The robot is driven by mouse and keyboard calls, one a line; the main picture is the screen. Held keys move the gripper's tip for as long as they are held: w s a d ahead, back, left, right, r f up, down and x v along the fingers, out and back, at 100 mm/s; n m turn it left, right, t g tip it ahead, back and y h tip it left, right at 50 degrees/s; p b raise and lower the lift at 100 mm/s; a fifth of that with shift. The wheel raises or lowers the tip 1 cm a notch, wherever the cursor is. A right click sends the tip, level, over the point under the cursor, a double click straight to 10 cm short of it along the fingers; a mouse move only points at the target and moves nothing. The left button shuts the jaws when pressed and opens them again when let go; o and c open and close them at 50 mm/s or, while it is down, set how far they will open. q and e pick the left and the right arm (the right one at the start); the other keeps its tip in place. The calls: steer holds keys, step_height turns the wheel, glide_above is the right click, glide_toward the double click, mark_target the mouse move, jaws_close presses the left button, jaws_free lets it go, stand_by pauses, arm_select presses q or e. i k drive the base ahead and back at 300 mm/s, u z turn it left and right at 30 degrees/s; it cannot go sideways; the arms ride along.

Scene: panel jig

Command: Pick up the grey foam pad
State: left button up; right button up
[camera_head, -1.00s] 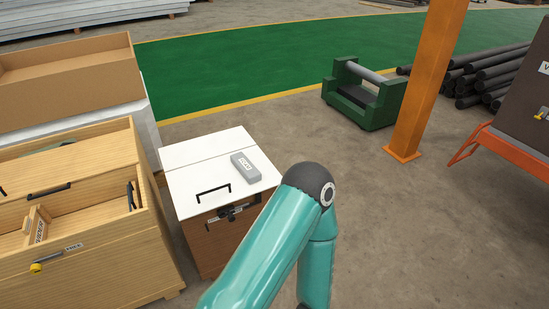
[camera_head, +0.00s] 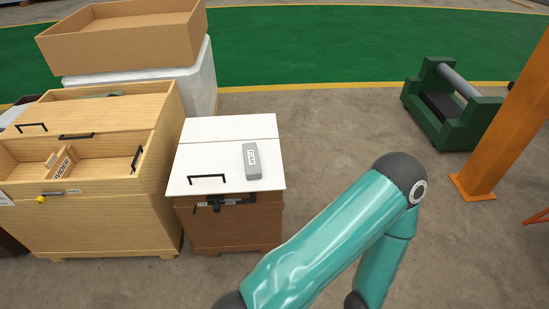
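A small grey block (camera_head: 252,160) with a white label lies on the white top of a brown cabinet (camera_head: 228,229), near its right edge. It looks like the grey foam pad; the label is too small to read surely. Nothing touches it from above. One of my teal arms is bent in the lower right, with its elbow right of the cabinet and its forearm running down out of the picture. Neither gripper shows.
The white lid (camera_head: 207,158) has a black handle (camera_head: 207,178). A wooden chest (camera_head: 100,225) with open compartments stands left, with a cardboard box (camera_head: 125,45) behind it. A green roller stand (camera_head: 450,110) and orange post (camera_head: 505,130) are right. Floor between is clear.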

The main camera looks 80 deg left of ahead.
mark_target(252, 156)
steer(key=u, duration=0.05)
steer(key=i, duration=0.4)
steer(key=u, duration=3.2)
steer(key=k, duration=0.35)
steer(key=u, duration=0.3)
steer(key=i, duration=1.25)
steer(key=z, duration=0.45)
steer(key=i, duration=0.65)
steer(key=u, duration=0.05)
